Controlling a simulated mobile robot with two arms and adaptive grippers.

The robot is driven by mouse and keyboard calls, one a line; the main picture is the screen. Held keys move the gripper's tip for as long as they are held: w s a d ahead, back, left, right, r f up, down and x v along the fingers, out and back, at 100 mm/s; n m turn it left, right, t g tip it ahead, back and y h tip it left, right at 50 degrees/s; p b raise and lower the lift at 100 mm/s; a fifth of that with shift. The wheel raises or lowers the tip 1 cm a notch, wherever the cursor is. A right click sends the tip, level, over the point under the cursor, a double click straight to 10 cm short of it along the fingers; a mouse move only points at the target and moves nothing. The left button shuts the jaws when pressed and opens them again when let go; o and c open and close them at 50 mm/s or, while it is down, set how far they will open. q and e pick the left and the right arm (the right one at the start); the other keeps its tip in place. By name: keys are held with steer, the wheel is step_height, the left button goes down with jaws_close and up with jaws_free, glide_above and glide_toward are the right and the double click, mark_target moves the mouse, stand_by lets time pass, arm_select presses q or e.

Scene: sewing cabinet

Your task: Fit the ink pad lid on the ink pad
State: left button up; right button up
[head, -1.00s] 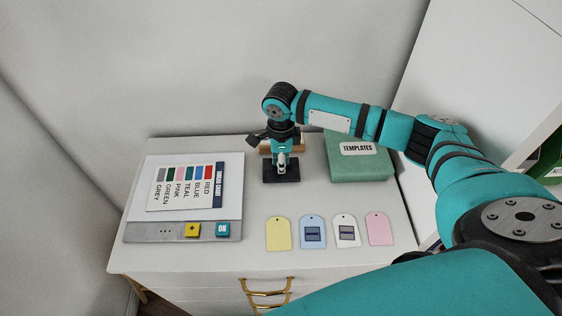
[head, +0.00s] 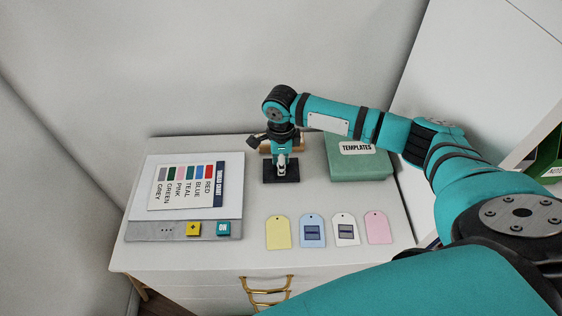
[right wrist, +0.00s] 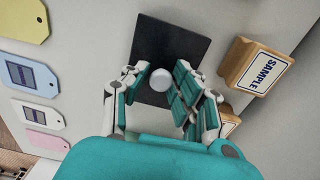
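A flat dark square (head: 270,176) lies on the cabinet top under my right gripper (head: 281,168). In the right wrist view a pale round knob (right wrist: 161,80) sits on this dark square, which looks like the ink pad lid (right wrist: 160,38). The fingertips of my right gripper (right wrist: 160,74) close in on both sides of the knob and appear to touch it. No separate ink pad shows; whether it lies under the lid, and whether the lid is seated, cannot be told. My left gripper is out of view.
A wooden block marked SAMPLE (right wrist: 258,66) stands close beside the dark square. A green TEMPLATES box (head: 360,165) is to the right. Tags, including a yellow one (head: 278,232), lie in front. A colour chart board (head: 230,170) is at left.

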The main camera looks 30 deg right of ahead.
steer(key=shift+o, duration=1.4)
steer(key=shift+r, duration=0.1)
step_height(320, 180, up, 12)
